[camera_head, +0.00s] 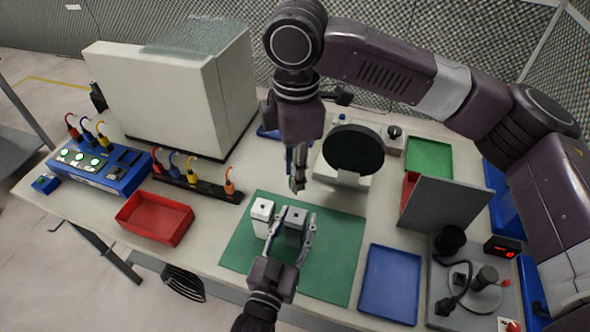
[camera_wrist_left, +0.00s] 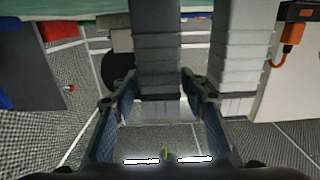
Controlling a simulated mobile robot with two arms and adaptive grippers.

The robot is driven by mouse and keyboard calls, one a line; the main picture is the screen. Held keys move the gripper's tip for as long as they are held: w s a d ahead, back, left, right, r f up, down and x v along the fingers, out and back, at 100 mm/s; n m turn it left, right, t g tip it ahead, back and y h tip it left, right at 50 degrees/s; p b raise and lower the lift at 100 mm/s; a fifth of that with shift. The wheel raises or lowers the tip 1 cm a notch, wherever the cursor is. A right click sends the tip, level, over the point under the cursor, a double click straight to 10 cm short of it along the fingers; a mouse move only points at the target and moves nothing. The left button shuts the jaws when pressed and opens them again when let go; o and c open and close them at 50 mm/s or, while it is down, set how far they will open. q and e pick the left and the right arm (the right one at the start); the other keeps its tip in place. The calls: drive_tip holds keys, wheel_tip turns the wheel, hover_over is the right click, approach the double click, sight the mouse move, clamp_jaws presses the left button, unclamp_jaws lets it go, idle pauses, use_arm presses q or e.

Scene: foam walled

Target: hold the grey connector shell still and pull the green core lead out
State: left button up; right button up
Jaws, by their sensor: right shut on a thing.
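The grey connector shell (camera_head: 294,238) is a dark grey upright block on the green mat (camera_head: 339,250), with a small dark spot on its top. My left gripper (camera_head: 297,222) has one finger on each side of it and is open. The left wrist view shows the shell (camera_wrist_left: 158,45) between my left fingers (camera_wrist_left: 160,95); I cannot tell whether they touch it. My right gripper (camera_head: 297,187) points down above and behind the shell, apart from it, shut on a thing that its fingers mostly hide. I cannot make out the green core lead.
A white block (camera_head: 262,216) stands close to the left of the shell, and in the left wrist view (camera_wrist_left: 240,40). A red tray (camera_head: 154,218), a blue tray (camera_head: 390,284) and a black round disc (camera_head: 353,150) surround the mat. The mat's right part is clear.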

use_arm(q)
drive_tip(key=shift+o, duration=0.7)
drive_tip(key=shift+s+a, duration=0.1)
drive_tip(key=shift+s, duration=0.1)
drive_tip(key=v, duration=1.1)
drive_tip(key=shift+s, duration=0.25)
drive_tip(key=shift+a, duration=0.1)
